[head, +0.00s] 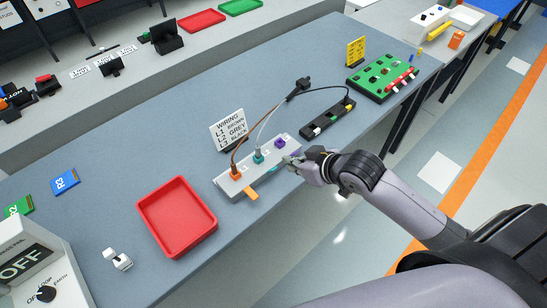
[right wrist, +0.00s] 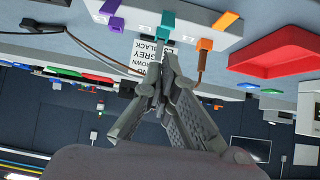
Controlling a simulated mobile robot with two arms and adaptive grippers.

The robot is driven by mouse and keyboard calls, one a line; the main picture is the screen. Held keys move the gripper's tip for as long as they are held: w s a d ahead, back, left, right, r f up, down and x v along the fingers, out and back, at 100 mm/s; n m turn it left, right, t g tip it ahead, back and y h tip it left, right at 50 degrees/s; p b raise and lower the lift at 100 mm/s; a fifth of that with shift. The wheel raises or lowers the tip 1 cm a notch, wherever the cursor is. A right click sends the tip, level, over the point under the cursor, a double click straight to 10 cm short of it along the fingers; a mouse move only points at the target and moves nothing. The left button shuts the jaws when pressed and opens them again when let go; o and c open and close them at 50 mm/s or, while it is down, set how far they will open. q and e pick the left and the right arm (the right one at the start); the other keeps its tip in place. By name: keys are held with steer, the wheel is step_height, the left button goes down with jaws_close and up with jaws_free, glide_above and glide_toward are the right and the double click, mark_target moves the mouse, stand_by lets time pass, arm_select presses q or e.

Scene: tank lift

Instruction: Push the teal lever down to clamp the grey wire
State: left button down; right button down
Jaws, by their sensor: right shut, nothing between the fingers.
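The pale terminal block (head: 231,187) stands on the blue-grey bench with orange, teal and purple terminals. The teal lever (head: 271,170) shows at its front edge, partly beside my gripper; it also shows in the right wrist view (right wrist: 167,25). I cannot tell its exact angle. The grey wire (head: 270,122) runs from a dark connector to the teal terminal (head: 258,156). My right gripper (head: 293,162) is shut and empty at the block's front right; in the right wrist view its fingertips (right wrist: 163,62) are close to the teal lever. Contact is unclear. My left gripper is not in view.
An orange lever (head: 252,194) juts from the block's front left. A brown wire (head: 248,137) enters the orange terminal. A wiring sign (head: 227,128) stands behind. A red tray (head: 177,216) is to the left, a black strip (head: 327,119) and green board (head: 382,76) to the right.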

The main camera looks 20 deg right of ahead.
mark_target(272, 170)
steer(key=shift+w+f, duration=0.1)
steer(key=p+x, duration=0.2)
steer(key=x, duration=0.6)
steer(key=shift+w+a, duration=0.1)
steer(key=shift+w, duration=0.05)
steer(key=shift+p+x, duration=0.3)
steer(key=shift+x, duration=0.5)
steer(key=shift+f, duration=0.1)
